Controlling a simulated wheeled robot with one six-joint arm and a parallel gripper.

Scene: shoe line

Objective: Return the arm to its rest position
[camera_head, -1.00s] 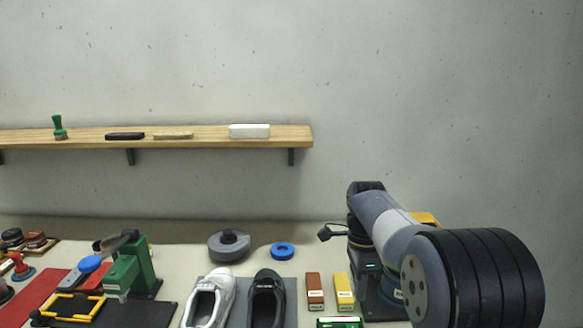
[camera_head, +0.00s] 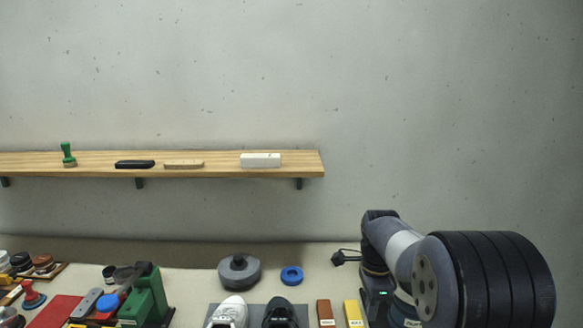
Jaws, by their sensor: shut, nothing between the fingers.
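My arm (camera_head: 400,245) fills the lower right of the head view, with a pale grey link and a large black ribbed joint close to the camera. My gripper is not in view, so its fingers and anything near them cannot be seen.
A wooden wall shelf (camera_head: 215,171) holds a green-handled brush (camera_head: 68,156) and a white block (camera_head: 260,160). On the bench are a white shoe (camera_head: 230,310), a dark shoe (camera_head: 281,314), a grey round piece (camera_head: 239,272), a blue ring (camera_head: 291,275) and a green press (camera_head: 146,300). The upper wall is clear.

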